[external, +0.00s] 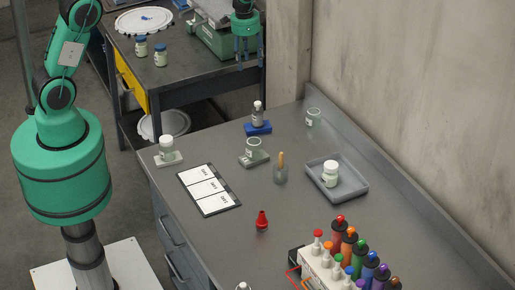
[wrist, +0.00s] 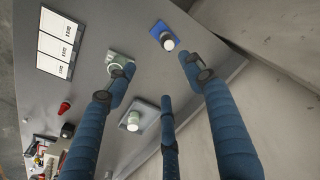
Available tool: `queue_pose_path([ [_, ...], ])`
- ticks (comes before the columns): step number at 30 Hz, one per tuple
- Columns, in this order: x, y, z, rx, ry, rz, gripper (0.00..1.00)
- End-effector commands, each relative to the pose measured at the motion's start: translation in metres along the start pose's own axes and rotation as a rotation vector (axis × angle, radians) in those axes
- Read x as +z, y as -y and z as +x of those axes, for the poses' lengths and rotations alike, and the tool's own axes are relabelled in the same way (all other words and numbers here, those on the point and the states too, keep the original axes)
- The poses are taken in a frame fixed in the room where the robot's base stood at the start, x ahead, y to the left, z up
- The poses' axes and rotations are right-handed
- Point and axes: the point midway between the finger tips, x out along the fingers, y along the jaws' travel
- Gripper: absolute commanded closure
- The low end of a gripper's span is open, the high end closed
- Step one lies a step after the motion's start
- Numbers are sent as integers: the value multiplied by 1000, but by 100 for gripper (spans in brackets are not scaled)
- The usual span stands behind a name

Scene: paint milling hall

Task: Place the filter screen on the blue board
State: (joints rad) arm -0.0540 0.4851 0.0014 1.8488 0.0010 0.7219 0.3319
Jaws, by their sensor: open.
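The blue board (external: 262,130) lies toward the back of the grey bench. A small bottle with a pale cap (external: 258,107) stands on it; the board also shows in the wrist view (wrist: 156,31). I cannot tell for sure which item is the filter screen. My gripper (external: 247,58) has blue fingers, spread open and empty. It hangs well above the bench, and in the wrist view (wrist: 163,80) its fingers point toward the bench top and touch nothing.
Jars stand on a white board (external: 176,160), a grey-green board (external: 249,162) and in a grey tray (external: 353,192). A label sheet (external: 208,190), a brush pot (external: 280,175), a red bottle (external: 262,222) and a paint-bottle rack (external: 322,262) share the bench. A wall (external: 420,120) borders its right.

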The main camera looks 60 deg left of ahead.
Motion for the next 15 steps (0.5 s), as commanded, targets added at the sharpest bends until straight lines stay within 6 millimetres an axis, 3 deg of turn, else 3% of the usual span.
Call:
queue_pose_path([
  [3, 14, -7, -40, -8, -26, -15, 47],
  [15, 71, -34, -147, -29, -105, -71, 47],
])
